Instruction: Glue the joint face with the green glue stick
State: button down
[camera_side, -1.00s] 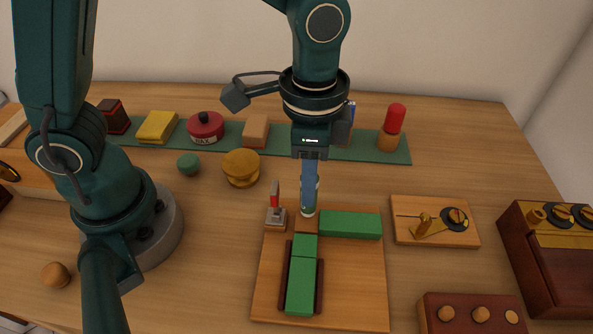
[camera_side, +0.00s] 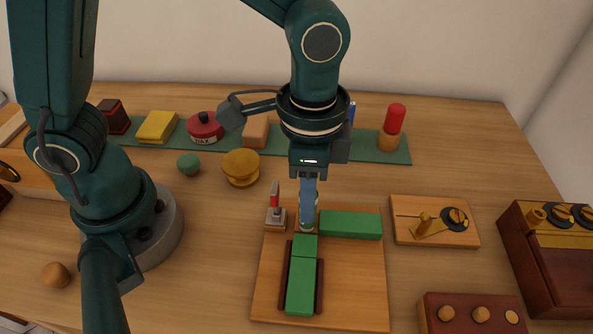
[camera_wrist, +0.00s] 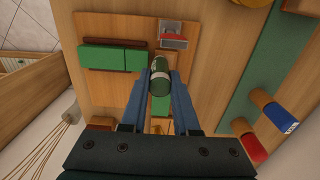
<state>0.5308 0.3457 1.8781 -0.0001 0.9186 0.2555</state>
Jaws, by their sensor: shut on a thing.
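My gripper (camera_side: 307,224) points down over the wooden board (camera_side: 345,290). In the wrist view, its blue fingers (camera_wrist: 160,85) are shut on the green glue stick (camera_wrist: 160,72). In the side view, the fingers mostly hide the stick, and its lower end is at or just above the bare wood at the corner between the green blocks. I cannot tell whether it touches. A long green block (camera_side: 301,287) and a short one (camera_side: 305,245) lie in line in a dark-edged holder. Another green block (camera_side: 350,225) lies crosswise to the right. The joint face is not clearly visible.
A red-handled clamp (camera_side: 276,212) stands close left of my gripper. A red stick (camera_side: 396,118) and a mostly hidden blue one (camera_side: 351,112) stand on the green strip (camera_side: 370,152) behind. A small board with a dial (camera_side: 435,222) lies right. A yellow round object (camera_side: 241,167) sits left.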

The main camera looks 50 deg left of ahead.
jog(key=shift+s+d+f, duration=0.1)
jog(key=shift+s+d, duration=0.05)
jog(key=shift+w+a+f, duration=0.2)
jog(key=shift+w+a, duration=0.75)
jog(key=shift+a, duration=0.05)
jog(key=shift+s+d+r, duration=0.25)
jog(key=shift+s+d, duration=0.6)
jog(key=shift+s+d+f, duration=0.1)
jog(key=shift+w+a+f, duration=0.2)
jog(key=shift+w+a, duration=0.7)
jog(key=shift+a, duration=0.1)
notch_tip(320, 180, up, 7)
